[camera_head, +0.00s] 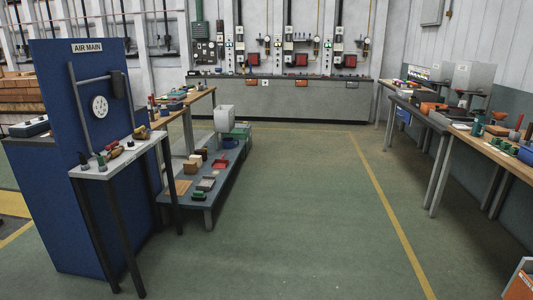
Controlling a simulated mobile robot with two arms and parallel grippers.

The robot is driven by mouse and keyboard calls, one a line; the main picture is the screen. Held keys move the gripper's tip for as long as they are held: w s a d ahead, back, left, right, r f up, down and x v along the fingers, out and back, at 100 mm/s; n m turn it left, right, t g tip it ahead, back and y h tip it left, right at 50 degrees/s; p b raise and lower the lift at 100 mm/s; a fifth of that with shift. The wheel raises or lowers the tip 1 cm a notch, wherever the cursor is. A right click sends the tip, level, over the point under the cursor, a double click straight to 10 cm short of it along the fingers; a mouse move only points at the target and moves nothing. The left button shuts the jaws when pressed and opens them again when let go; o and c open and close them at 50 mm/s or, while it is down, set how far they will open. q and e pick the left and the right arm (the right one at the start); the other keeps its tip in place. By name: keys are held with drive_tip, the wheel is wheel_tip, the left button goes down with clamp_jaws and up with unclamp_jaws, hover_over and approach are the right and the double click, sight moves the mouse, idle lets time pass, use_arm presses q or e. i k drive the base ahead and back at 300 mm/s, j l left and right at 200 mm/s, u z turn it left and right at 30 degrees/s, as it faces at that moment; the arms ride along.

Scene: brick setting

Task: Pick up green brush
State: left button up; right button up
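I cannot make out for sure which thing is the green brush. A small dark green item (199,196) lies near the front of the low grey bench, too small to name. Other small green items (502,146) stand on the wooden-topped table at the right, also too small to tell. Neither my left nor my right gripper is in view.
A blue "AIR MAIN" panel (62,190) and a small white table (120,162) with tools stand at the left. The low grey bench (209,207) is behind them. Tables (459,131) line the right wall. A floor sign (519,284) is at bottom right. The middle floor (300,220) is clear.

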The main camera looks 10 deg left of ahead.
sight(197, 195)
drive_tip(key=i+u, duration=0.1)
drive_tip(key=i, duration=2.15)
